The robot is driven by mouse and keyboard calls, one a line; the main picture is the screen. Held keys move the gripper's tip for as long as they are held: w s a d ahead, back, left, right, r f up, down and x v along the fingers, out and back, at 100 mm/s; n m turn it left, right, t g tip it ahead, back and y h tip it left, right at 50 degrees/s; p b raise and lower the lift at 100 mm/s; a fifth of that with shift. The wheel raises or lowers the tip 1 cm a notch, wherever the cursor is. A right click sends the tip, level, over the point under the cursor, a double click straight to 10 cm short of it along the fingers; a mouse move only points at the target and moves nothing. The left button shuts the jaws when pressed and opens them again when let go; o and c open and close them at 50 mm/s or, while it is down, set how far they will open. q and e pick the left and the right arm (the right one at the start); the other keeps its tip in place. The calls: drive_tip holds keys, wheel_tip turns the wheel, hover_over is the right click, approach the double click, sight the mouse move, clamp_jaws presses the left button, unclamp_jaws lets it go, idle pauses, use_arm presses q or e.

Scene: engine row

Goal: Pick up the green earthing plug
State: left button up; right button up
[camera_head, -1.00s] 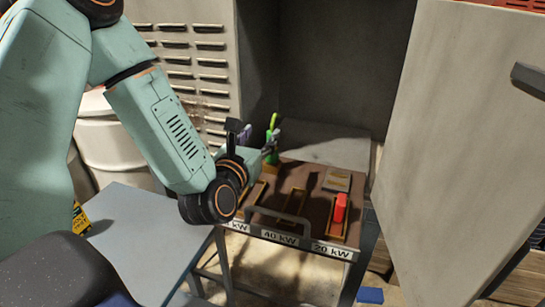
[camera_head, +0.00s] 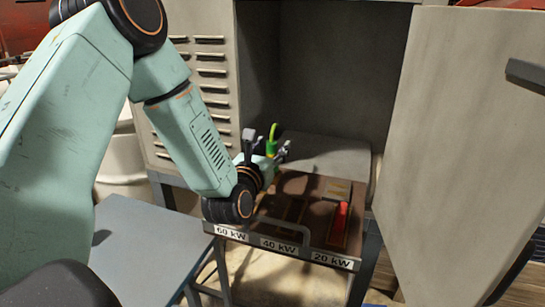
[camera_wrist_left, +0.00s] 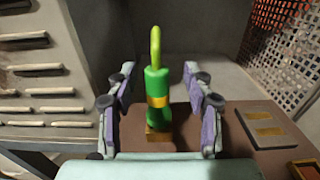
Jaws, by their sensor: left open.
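The green earthing plug (camera_wrist_left: 157,95) stands upright in the left wrist view, with a yellow band and a lighter green loop on top. Its base meets a small brass-coloured block on the brown panel. In the head view the plug (camera_head: 271,140) shows behind my left gripper (camera_head: 266,145), partly hidden by it. My left gripper (camera_wrist_left: 160,102) is open, with one finger on each side of the plug and a visible gap to both. My right gripper is not in view.
The brown drawer panel (camera_head: 308,188) has slots and labels 60, 40 and 20 kW, plus a front handle (camera_head: 283,225). A red piece (camera_head: 341,217) stands in the right slot. An open cabinet door (camera_head: 455,150) is at right, a grey table (camera_head: 145,240) at left.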

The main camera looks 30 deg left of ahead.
use_arm(q)
drive_tip(key=shift+w+a+f, duration=0.1)
drive_tip(key=shift+w+a, duration=0.15)
drive_tip(key=shift+w, duration=0.3)
drive_tip(key=shift+w+a+f, duration=0.1)
drive_tip(key=shift+w+a, duration=0.15)
drive_tip(key=shift+w, duration=0.25)
drive_tip(key=shift+s+d+r, duration=0.15)
drive_tip(key=shift+d, duration=0.05)
drive_tip(key=shift+c, duration=1.3)
drive_tip(key=shift+a, duration=0.2)
drive_tip(key=c, duration=0.6)
drive_tip(key=shift+d, duration=0.15)
clamp_jaws()
